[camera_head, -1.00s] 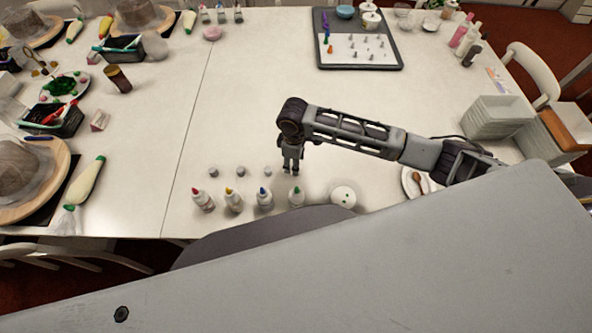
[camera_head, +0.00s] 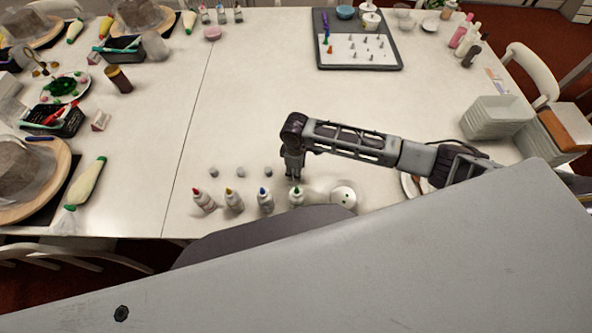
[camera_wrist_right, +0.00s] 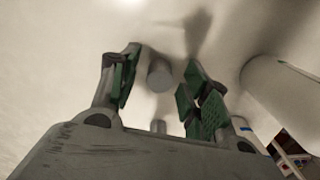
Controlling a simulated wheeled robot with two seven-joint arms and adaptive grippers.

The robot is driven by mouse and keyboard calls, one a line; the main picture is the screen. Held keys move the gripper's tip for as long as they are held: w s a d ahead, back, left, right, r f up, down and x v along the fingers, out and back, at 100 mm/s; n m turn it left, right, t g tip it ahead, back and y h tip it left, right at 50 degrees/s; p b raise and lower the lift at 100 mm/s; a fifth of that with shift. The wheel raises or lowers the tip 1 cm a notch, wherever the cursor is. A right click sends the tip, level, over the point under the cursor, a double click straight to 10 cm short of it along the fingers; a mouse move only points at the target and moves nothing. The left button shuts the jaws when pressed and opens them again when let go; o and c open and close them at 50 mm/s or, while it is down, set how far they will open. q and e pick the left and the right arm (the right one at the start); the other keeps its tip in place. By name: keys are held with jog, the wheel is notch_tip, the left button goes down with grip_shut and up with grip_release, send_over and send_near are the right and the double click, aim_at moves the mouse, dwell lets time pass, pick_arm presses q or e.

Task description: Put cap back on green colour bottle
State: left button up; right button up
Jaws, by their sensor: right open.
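The green colour bottle (camera_head: 296,197) is a white bottle with a green tip. It stands upright at the right end of a row of bottles near the front table edge. My right gripper (camera_head: 293,178) points down just behind it. In the right wrist view, its green-padded fingers (camera_wrist_right: 160,85) are apart, with a small grey cap (camera_wrist_right: 160,73) between them and a gap on each side. A large white bottle shape (camera_wrist_right: 283,92) is beside the right finger. The cap between the fingers is hidden in the head view. My left gripper is out of view.
Bottles with red (camera_head: 203,200), yellow (camera_head: 233,200) and blue (camera_head: 265,200) tips stand to the left. Grey caps (camera_head: 241,172) lie behind them. A white round item (camera_head: 343,196) is right of the green bottle. The table middle is clear.

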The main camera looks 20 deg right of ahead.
jog(key=shift+f, duration=0.2)
dwell(0.3)
jog(key=c, duration=0.8)
